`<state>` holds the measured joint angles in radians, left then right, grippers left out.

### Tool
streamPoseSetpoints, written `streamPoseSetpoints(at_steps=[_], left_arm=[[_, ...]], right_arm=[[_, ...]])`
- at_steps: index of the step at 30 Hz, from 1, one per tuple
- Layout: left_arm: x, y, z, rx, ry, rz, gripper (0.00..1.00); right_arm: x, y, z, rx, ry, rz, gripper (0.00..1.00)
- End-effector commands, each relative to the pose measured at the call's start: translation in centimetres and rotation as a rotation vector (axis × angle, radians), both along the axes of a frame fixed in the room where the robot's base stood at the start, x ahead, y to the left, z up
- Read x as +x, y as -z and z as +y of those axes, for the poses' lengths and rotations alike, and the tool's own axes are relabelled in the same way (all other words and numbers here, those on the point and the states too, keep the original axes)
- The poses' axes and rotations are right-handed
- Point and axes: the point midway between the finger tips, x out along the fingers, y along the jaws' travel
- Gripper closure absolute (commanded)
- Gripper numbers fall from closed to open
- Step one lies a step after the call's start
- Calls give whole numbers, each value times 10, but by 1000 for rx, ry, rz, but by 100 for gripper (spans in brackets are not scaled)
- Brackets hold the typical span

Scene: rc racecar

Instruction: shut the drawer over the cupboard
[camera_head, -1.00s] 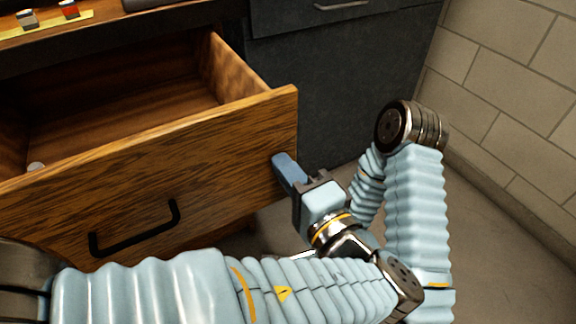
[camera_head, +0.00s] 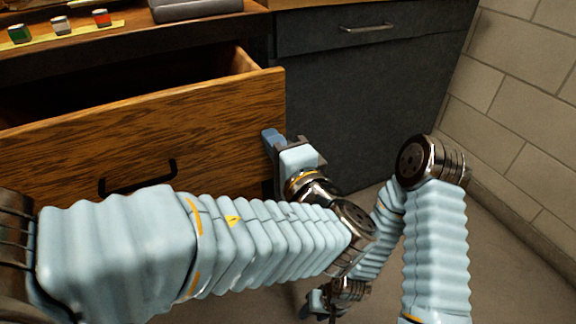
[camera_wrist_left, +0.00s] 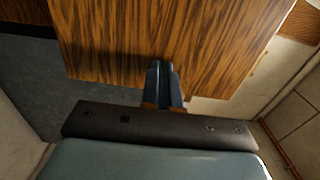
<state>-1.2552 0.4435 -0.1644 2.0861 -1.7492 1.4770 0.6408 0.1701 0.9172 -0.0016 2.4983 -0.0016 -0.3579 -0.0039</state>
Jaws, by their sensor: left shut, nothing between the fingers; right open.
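The wooden drawer (camera_head: 70,140) is partly open and sticks out from the cupboard at the left of the head view. Its front carries a black bar handle (camera_head: 140,180), partly behind my left arm. My left gripper (camera_head: 271,140) is shut and empty, with its blue-grey fingertips at the drawer front's right end. In the left wrist view the closed fingers (camera_wrist_left: 162,80) lie against or very near the wood-grain drawer front (camera_wrist_left: 120,45); exact contact is hard to tell. My right gripper (camera_head: 322,303) is low at the bottom, small and partly hidden, open and away from the drawer.
A dark grey cabinet (camera_head: 350,110) with a metal handle (camera_head: 368,28) stands right of the drawer. Small coloured blocks (camera_head: 61,26) sit on a yellow strip on the top, near a grey object (camera_head: 195,8). A block wall (camera_head: 520,110) stands at right, with bare floor before it.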

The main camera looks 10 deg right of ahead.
Motion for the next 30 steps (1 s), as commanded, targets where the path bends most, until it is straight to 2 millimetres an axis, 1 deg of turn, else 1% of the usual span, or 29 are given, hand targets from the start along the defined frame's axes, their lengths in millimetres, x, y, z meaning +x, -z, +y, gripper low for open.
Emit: streamPoseSetpoints(at_steps=[1, 3, 18, 24, 30], left_arm=[[10, 3, 4, -2, -5, 0, 100], [23, 3, 8, -1, -5, 1, 100], [113, 2, 34, -1, -4, -1, 100], [142, 2, 42, 0, -4, 0, 100], [162, 1, 47, 0, -2, 0, 100]], right_arm=[[0, 5, 0, 1, 0, 1, 57], [0, 9, 1, 2, -1, 1, 57], [-1, 33, 4, 8, -5, 6, 57], [-2, 40, 4, 11, -7, 8, 57], [-2, 44, 5, 12, -7, 9, 57]])
